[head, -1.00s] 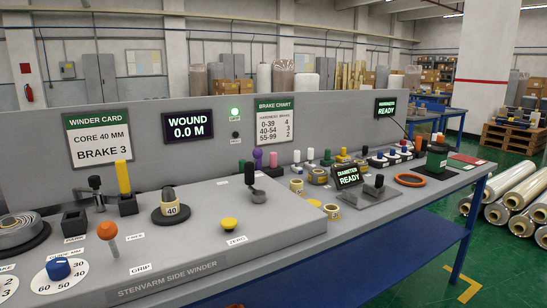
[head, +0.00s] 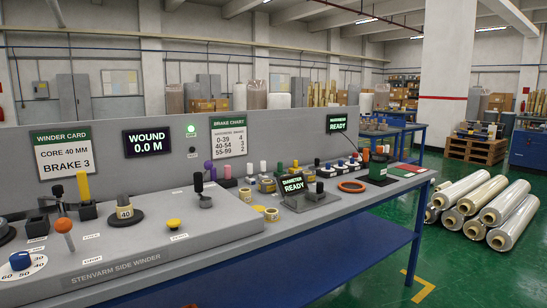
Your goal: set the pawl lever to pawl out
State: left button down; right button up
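The winder panel (head: 150,250) carries several controls in the head view. A black-knobbed lever (head: 198,183) stands upright on a grey base toward the panel's right back; the small label beside it is too small to read. Another dark-knobbed lever (head: 57,191) stands at the left back, partly behind an orange-knobbed lever (head: 64,227). I cannot tell from the labels which is the pawl lever or how it is set. Neither of my grippers is in view.
A core marked 40 (head: 124,210), a yellow button (head: 173,224) and a blue dial knob (head: 20,260) share the panel. Wrapped rolls (head: 490,207) lie on the open green floor.

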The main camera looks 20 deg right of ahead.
aim_at(207, 165)
jog(key=z, duration=0.65)
jog(key=i, duration=1.5)
jog(key=u, duration=1.85)
jog(key=k, duration=0.85)
jog(key=z, duration=0.25)
